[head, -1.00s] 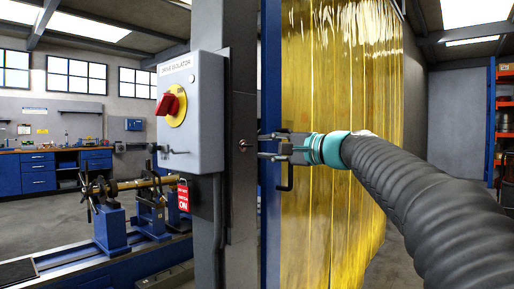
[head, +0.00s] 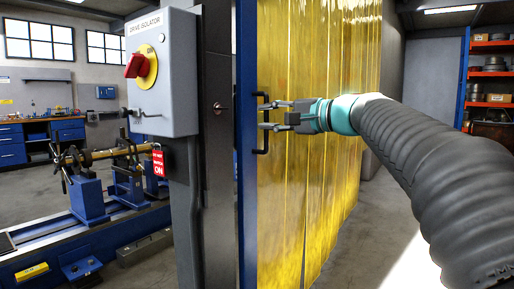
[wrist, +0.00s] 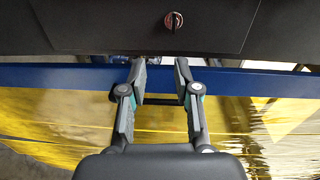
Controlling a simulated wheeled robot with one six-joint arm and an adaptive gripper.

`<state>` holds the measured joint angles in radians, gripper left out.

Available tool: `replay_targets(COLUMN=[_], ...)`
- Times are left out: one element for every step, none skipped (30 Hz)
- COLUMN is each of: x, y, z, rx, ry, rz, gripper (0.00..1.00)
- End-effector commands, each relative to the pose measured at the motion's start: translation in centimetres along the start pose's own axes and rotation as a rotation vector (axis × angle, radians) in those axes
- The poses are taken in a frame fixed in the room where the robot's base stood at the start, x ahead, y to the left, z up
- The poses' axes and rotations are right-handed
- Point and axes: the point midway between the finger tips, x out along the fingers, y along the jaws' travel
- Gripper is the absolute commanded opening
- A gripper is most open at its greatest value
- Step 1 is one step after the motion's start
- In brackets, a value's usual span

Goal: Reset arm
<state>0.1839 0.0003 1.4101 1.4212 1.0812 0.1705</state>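My gripper (head: 264,116) is held out in front of the blue-framed door (head: 248,200) with the yellow strip curtain. In the wrist view my gripper (wrist: 161,66) has its two fingers apart with a clear gap and nothing clamped between them. The fingertips overlap the blue frame (wrist: 80,77) in that view. The black door handle (head: 262,151) shows above and below the fingers in the head view. A dark bar of it (wrist: 158,99) crosses between the fingers in the wrist view. I cannot tell whether the fingers touch it.
A grey drive isolator box (head: 178,88) with a red knob (head: 136,66) is on the post to the left. A red tag (head: 157,162) hangs below it. The rotor stand (head: 88,200) is behind at left. Shelving (head: 490,72) stands at far right.

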Motion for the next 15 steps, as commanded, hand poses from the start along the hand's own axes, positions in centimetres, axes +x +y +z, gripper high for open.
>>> replay_targets(x=[0.2,0.2,0.2,0.0,-0.3,-1.0,-1.5,-2.2,-3.2,-4.0,-4.9,-6.2,-7.2,-8.2,-9.7], y=[2.2,3.8,6.0,7.8,9.8,12.3,14.2,15.9,18.2,19.9,21.5,23.6,25.1,26.5,28.3], z=[-0.5,-0.8,-1.2,-1.2,-1.2,-0.8,-0.5,0.1,0.9,1.5,2.3,3.3,4.1,5.0,6.2], rx=[-0.009,-0.017,-0.028,-0.040,-0.055,-0.080,-0.100,-0.121,-0.152,-0.177,-0.203,-0.238,-0.266,-0.297,-0.337], ry=[0.013,0.022,0.032,0.039,0.045,0.052,0.053,0.052,0.049,0.045,0.039,0.029,0.019,0.009,-0.007], rz=[0.054,0.092,0.149,0.197,0.250,0.323,0.378,0.432,0.505,0.558,0.610,0.679,0.729,0.779,0.843], gripper=[0.31,0.31,0.31,0.31,0.31,0.31,0.31,0.31,0.31,0.31,0.31,0.31,0.31,0.31,0.31])
